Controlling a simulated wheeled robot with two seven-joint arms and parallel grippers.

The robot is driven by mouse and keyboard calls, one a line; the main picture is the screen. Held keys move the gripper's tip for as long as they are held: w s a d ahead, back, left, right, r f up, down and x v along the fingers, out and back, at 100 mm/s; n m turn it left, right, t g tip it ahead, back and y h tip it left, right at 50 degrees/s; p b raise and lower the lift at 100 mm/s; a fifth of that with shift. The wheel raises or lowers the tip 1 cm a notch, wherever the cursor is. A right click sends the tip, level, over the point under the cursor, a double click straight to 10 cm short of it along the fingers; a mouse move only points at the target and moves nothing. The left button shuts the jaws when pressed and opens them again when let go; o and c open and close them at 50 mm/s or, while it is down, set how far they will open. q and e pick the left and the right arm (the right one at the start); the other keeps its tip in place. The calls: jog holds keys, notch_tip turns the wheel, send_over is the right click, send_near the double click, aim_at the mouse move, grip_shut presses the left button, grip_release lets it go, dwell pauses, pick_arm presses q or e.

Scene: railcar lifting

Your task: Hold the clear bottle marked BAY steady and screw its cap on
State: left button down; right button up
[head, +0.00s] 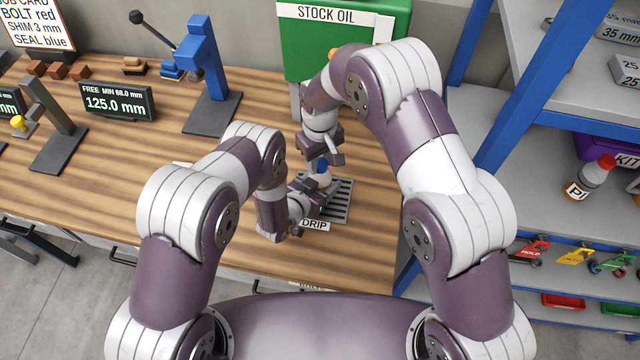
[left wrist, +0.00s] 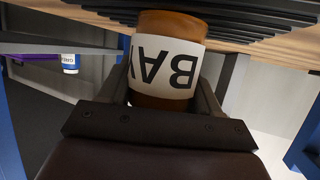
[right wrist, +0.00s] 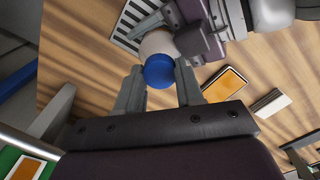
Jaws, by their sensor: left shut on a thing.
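The bottle marked BAY (left wrist: 166,65) shows amber-brown with a white label in the left wrist view. My left gripper (left wrist: 168,92) is shut on its body. In the head view the bottle is mostly hidden between my grippers, over the drip tray (head: 340,203). The blue cap (right wrist: 158,72) is on top of the bottle's mouth end; how far it is threaded cannot be told. My right gripper (right wrist: 160,82) is open, its fingers on either side of the cap with small gaps. In the head view my right gripper (head: 322,150) is just above the bottle.
A green STOCK OIL container (head: 345,35) stands behind the tray. A blue press (head: 205,60) and a 125.0 mm display (head: 118,102) stand to the left. A blue-framed shelf (head: 540,100) is at the right. The bench between display and tray is largely clear.

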grip_shut()
jog(key=m, duration=1.2)
jog(key=o, duration=1)
grip_release()
notch_tip(320, 180, up, 12)
